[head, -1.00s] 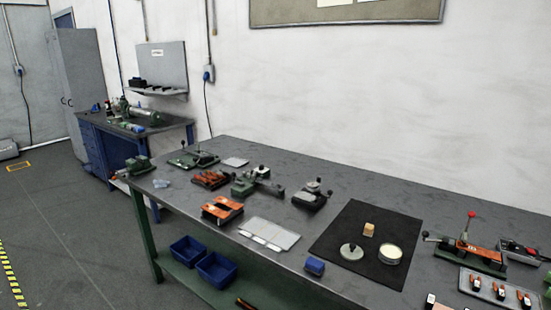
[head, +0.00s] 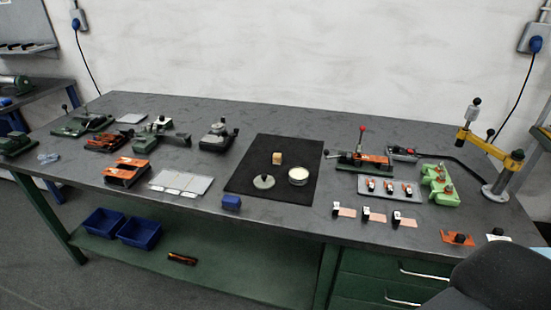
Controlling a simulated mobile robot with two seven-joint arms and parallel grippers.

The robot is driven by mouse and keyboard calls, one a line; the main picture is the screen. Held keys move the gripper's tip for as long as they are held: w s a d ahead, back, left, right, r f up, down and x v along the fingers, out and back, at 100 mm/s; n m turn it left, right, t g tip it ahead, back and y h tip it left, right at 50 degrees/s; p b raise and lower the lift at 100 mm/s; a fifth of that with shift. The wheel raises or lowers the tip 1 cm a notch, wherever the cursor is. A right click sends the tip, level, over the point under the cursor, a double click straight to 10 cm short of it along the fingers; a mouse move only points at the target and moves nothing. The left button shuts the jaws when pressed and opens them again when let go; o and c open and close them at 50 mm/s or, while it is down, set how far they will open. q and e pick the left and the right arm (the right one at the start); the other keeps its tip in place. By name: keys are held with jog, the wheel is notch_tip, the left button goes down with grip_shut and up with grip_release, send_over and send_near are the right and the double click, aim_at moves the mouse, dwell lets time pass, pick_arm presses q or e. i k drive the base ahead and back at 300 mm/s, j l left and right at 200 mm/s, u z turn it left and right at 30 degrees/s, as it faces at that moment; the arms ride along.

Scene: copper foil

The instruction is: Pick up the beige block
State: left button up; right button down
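The beige block (head: 277,158) is a small cube on the black mat (head: 250,185), near the middle of the workbench in the head view. A grey disc with a dark knob (head: 263,181) lies just in front of it on the mat. A round pale-filled dish (head: 298,176) lies to its front right. The block stands apart from both. Neither of my grippers is in view.
The grey workbench (head: 330,219) holds a blue block (head: 231,202) at the mat's front left. A red-handled orange tool (head: 362,158) and a tray of small parts (head: 391,188) stand to the right. Green fixtures and a yellow arm (head: 488,146) are farther right.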

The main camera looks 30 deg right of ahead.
aim_at(277, 157)
jog(key=z, duration=1.15)
